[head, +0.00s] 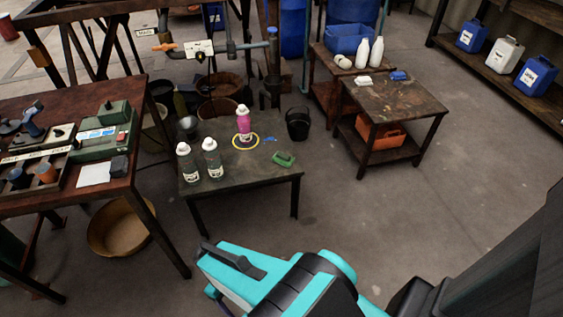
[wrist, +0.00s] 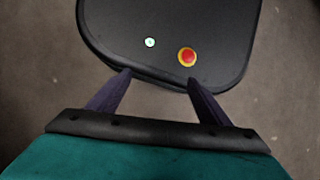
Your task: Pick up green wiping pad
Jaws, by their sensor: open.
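The green wiping pad (head: 284,159) lies on the low dark table (head: 240,184), near its right edge, in the head view. Nothing touches it. My gripper (wrist: 160,76) shows in the wrist view with its two dark fingers apart and nothing between them. In the head view my teal arm is at the bottom, in front of the table and well short of the pad. The wrist view does not show the pad.
A pink bottle (head: 244,122) stands in a yellow ring on the table, left of the pad. A black bucket (head: 298,124) is behind the pad. The floor (head: 400,215) at right is clear.

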